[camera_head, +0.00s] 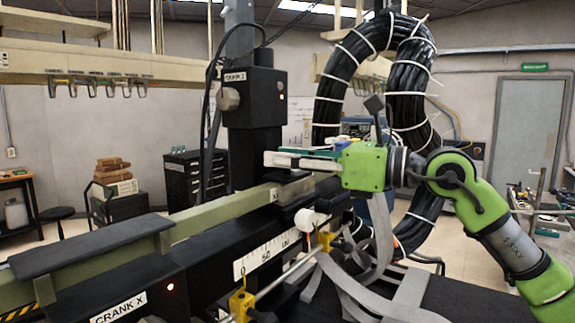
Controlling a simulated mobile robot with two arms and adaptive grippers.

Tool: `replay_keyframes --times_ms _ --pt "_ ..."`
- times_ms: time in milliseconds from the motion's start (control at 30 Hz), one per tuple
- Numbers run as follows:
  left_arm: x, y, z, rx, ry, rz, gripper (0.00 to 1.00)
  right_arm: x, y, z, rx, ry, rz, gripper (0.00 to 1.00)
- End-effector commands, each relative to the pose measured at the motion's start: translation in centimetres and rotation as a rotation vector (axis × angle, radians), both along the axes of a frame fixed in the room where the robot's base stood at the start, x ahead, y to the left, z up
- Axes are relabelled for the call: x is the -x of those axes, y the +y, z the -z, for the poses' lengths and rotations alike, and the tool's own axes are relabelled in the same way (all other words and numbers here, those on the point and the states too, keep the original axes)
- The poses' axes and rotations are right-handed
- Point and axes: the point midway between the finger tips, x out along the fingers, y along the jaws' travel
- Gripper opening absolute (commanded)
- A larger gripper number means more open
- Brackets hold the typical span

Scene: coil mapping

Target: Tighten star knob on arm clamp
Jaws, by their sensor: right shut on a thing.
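My right gripper (290,157) reaches in from the right, in front of the black upright column (254,110) and above the pale green rail (220,213). Its green body carries long fingers that point left. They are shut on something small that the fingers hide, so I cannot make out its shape. I cannot pick out the star knob or the arm clamp clearly. My left gripper is not in view.
Thick black cable loops (410,80) hang behind my right arm. Grey straps (375,290) and a yellow clamp (242,303) lie in front of the scale. A black plate (95,245) covers the rail's left end. A black drawer cabinet (190,178) stands behind.

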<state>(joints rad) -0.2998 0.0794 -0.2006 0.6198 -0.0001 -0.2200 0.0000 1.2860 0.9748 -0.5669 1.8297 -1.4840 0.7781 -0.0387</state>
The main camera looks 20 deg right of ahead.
Motion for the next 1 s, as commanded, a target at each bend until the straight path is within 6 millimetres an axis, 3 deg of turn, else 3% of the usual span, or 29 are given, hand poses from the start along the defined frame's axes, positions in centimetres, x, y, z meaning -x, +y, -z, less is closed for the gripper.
replay_keyframes --times_ms 600,1000 --pt "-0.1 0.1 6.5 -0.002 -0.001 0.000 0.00 0.2 0.4 0.4 -0.002 -0.002 0.452 0.07" --pt "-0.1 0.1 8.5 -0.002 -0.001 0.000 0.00 0.0 0.2 0.1 -0.002 0.004 0.618 0.07"
